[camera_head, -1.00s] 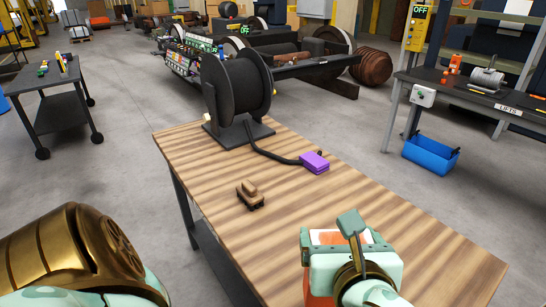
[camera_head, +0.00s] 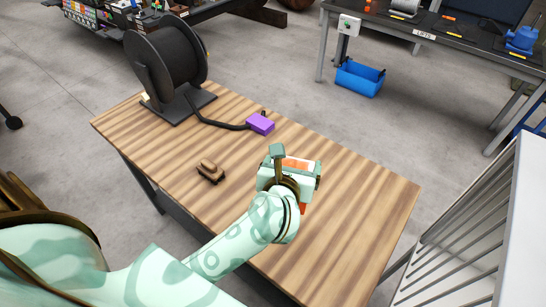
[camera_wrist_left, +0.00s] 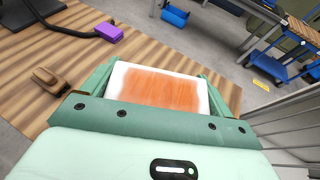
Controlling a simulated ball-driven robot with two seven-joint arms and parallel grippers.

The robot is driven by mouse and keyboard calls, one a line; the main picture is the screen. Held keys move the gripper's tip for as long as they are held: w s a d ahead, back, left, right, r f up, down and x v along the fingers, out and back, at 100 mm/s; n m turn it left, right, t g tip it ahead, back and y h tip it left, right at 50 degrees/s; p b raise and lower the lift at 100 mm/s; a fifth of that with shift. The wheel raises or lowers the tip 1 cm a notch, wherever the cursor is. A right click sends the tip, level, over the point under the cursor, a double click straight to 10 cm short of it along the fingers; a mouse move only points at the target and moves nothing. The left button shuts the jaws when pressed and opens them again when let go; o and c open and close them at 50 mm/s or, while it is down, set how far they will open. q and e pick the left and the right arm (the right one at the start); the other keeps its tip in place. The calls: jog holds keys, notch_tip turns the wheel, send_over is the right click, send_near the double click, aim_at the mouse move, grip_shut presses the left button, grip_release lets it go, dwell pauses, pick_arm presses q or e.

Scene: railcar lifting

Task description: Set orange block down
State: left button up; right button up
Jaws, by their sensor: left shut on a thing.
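The orange block (camera_head: 296,163) has orange faces and a white border. It is between the fingers of my left gripper (camera_head: 298,167), over the right half of the wooden table (camera_head: 350,205). In the left wrist view, the block (camera_wrist_left: 160,88) fills the space between the two green fingers, which are shut on it. Part of its lower orange side shows below the gripper in the head view. I cannot tell whether its underside touches the tabletop. My right gripper is not in view.
A purple box (camera_head: 260,123) on a black cable from a black reel (camera_head: 165,60) lies beyond the gripper. A small brown block (camera_head: 210,171) lies to the left. Bare tabletop surrounds the gripper. A white slatted structure (camera_head: 480,235) stands off the table's right side.

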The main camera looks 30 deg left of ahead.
pick_arm(q)
jog(key=w+a+f+b, duration=0.3)
jog(key=w+a+f, duration=0.2)
jog(key=f, duration=0.5)
jog(key=shift+w+a, duration=0.15)
jog(key=shift+f, duration=0.2)
jog(key=o, duration=1.5)
jog(key=shift+o, duration=0.2)
jog(key=p+v, duration=0.1)
jog(key=v, duration=1.1)
jog(key=shift+p, duration=0.35)
jog(key=shift+r, duration=0.1)
